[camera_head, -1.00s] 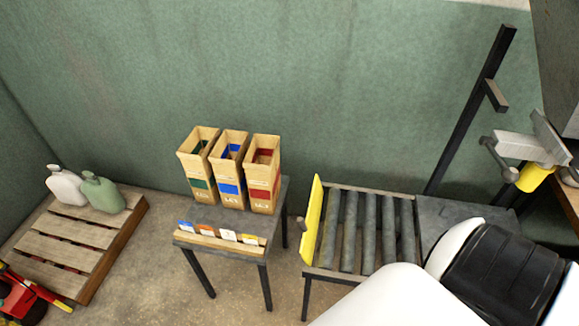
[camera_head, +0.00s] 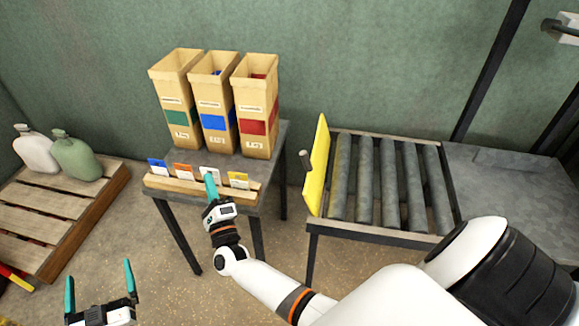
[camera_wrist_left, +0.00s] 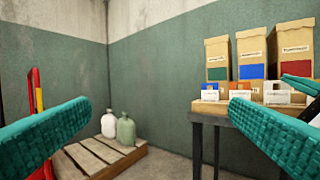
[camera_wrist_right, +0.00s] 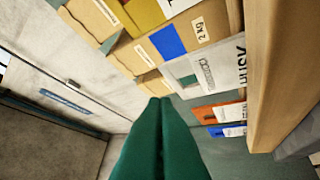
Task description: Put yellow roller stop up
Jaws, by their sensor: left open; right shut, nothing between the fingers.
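The yellow roller stop (camera_head: 318,165) is a flat plate standing upright at the left end of the roller conveyor (camera_head: 390,238) in the head view. A dark knob (camera_head: 306,160) sticks out on its left side. My right gripper (camera_head: 210,179) is shut and empty, at the card rack left of the stop and apart from it. Its closed teal fingers fill the lower middle of the right wrist view (camera_wrist_right: 155,100), close to cards and boxes. My left gripper (camera_head: 99,276) is open and empty at the lower left. Its spread fingers also show in the left wrist view (camera_wrist_left: 160,110).
Three tall cardboard boxes (camera_head: 213,105) stand on a small table (camera_head: 268,150) behind a wooden rack (camera_head: 196,190) of coloured cards. A pallet (camera_head: 50,225) with two jugs (camera_head: 76,156) is at the left. A gap of floor separates table and conveyor.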

